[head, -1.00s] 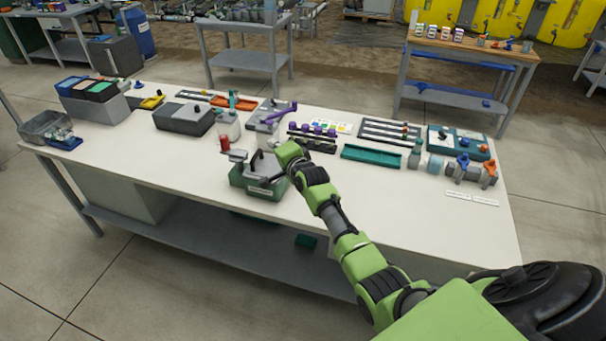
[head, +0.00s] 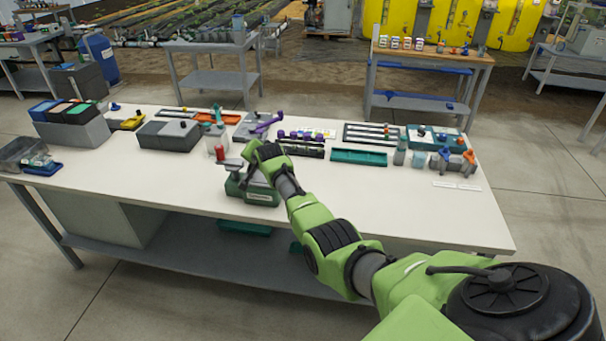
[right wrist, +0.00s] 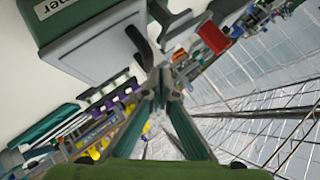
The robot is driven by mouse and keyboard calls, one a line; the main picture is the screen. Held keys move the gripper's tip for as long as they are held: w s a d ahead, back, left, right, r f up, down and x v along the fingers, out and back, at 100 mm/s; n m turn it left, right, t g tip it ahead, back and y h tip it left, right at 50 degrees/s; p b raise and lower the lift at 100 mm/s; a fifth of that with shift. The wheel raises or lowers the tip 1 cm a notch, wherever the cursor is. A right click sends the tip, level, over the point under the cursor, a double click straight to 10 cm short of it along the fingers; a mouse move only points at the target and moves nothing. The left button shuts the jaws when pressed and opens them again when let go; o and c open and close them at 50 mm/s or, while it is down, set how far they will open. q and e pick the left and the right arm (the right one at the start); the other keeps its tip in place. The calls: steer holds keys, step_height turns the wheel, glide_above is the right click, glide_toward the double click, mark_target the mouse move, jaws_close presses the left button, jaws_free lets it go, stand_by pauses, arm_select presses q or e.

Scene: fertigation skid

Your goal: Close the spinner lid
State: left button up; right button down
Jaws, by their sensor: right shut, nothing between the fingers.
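The spinner (head: 258,196) is a green box with a label on its front, near the front edge of the white table. In the right wrist view its labelled green side (right wrist: 60,18) and grey top (right wrist: 95,45) show close up at upper left, with a dark curved handle (right wrist: 141,40) at the top's edge. My right gripper (head: 249,158) is over the spinner in the head view and hides part of its top. In the wrist view its fingers (right wrist: 163,80) are shut and empty, close to the handle; I cannot tell if they touch. How far the lid stands open is unclear. My left gripper is out of view.
A red-capped item (head: 220,152) stands just behind the spinner. A dark grey box (head: 168,136) is to the left, and a green tray (head: 358,157) and a rack of purple-capped items (head: 302,137) are to the right. The table's front right is clear.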

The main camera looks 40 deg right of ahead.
steer(key=shift+w+a+f+b, duration=0.1)
steer(key=shift+w+f+b, duration=0.1)
steer(key=shift+f+b, duration=0.2)
steer(key=shift+w+a, duration=0.1)
stand_by(0.3)
